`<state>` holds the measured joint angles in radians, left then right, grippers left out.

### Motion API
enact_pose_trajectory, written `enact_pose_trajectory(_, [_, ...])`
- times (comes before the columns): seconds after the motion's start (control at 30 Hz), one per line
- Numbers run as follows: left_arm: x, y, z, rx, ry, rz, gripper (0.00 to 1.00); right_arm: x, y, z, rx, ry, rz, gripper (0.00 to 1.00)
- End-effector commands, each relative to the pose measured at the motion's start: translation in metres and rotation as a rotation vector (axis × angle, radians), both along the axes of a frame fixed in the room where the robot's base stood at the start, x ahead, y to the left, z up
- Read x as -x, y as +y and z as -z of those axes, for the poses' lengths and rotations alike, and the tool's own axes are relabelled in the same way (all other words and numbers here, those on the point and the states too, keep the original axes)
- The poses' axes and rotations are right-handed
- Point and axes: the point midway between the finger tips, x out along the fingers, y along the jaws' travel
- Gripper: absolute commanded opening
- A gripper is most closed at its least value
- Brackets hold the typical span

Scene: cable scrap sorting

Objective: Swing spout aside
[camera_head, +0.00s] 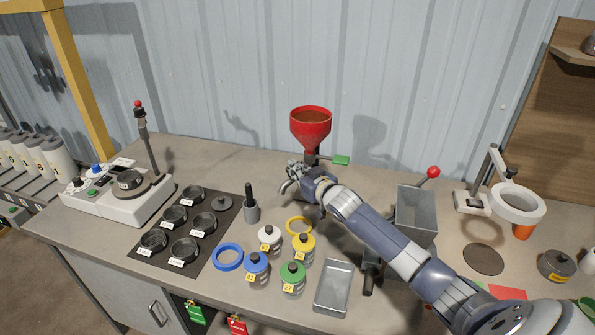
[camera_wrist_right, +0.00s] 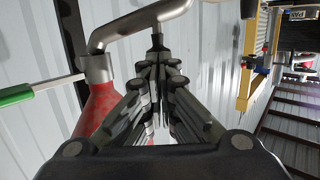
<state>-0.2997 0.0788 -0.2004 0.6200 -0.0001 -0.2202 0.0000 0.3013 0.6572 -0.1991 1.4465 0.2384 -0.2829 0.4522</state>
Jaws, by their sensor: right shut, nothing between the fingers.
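The spout is a bent silver pipe (camera_wrist_right: 135,24) in the right wrist view. It leaves a collar at the narrow end of the red funnel (camera_head: 310,125) and bends across to the upper right. A green-handled lever (camera_head: 341,160) sticks out at the funnel's outlet; it also shows in the wrist view (camera_wrist_right: 16,95). My right gripper (camera_head: 291,180) is below and in front of the funnel. In the wrist view its fingertips (camera_wrist_right: 158,42) are together and empty, close to the pipe; I cannot tell if they touch. My left gripper is out of view.
Blue, white, yellow and green lidded jars (camera_head: 292,279) stand in front of my right arm. A dark mat (camera_head: 217,247) with several black cups lies at left. A grey hopper (camera_head: 416,212) with a red-knobbed lever stands right. A metal tray (camera_head: 333,288) is near the front.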

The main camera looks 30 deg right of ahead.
Motion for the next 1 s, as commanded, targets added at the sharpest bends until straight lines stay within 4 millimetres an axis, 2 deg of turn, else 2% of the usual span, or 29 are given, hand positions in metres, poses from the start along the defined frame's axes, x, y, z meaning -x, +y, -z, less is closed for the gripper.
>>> enact_pose_trajectory(0.47, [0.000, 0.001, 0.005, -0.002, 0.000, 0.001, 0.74, -0.009, 0.007, 0.000, -0.008, -0.004, 0.091, 0.00])
enact_pose_trajectory(1.0, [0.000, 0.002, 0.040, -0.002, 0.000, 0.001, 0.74, -0.036, 0.012, 0.003, -0.001, -0.001, 0.349, 0.00])
